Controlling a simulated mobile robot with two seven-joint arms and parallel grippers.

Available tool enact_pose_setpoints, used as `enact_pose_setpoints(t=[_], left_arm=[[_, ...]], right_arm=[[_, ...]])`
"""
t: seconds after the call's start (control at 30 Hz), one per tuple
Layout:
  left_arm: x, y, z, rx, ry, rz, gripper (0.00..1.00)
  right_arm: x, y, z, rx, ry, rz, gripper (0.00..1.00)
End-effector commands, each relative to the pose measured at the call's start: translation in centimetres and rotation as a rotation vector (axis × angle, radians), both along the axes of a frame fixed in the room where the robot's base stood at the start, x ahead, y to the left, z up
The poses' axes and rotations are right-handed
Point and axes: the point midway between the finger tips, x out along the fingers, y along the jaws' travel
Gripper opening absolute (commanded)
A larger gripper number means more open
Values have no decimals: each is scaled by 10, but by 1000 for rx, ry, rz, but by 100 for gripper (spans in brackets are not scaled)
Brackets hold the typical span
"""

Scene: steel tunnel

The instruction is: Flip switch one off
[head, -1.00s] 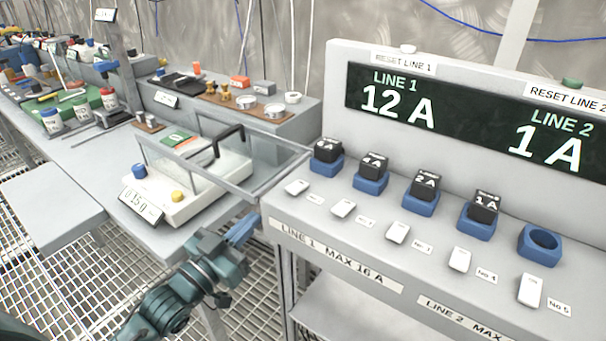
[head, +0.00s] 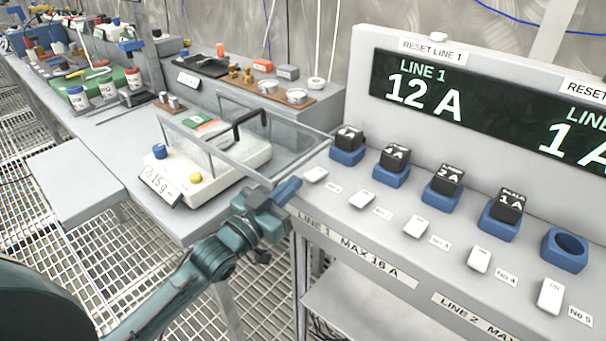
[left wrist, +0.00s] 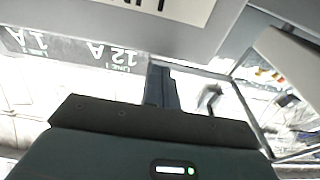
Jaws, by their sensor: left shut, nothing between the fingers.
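Switch one is the leftmost white rocker (head: 315,174) on the sloped grey panel, in front of the leftmost blue socket (head: 347,155) with its black plug block. My left gripper (head: 290,188) is shut and empty, its blue fingertips just left of and slightly below switch one, near the panel's left edge. I cannot tell whether the tips touch it. In the left wrist view the shut fingers (left wrist: 159,86) point toward the panel. The display (head: 480,110) reads LINE 1 12 A and LINE 2 1 A. My right gripper is not in view.
More white switches, such as No 4 (head: 479,259), run rightward along the panel. A glass-sided balance (head: 215,175) stands on the bench close to my left gripper. A blue socket (head: 564,248) at the right is empty.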

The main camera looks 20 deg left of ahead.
Motion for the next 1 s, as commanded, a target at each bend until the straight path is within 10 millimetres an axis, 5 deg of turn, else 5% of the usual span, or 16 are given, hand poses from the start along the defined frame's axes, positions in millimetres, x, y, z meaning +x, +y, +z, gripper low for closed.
enact_pose_setpoints(t=[0.3, 0.87, 1.0], left_arm=[[36, -13, 6, 0, 0, 0, 0], [38, -14, -6, -15, -36, 0, 0], [37, -13, -8, -37, -99, 1, 0]], right_arm=[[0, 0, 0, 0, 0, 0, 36], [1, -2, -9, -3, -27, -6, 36], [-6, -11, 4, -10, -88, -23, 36]])
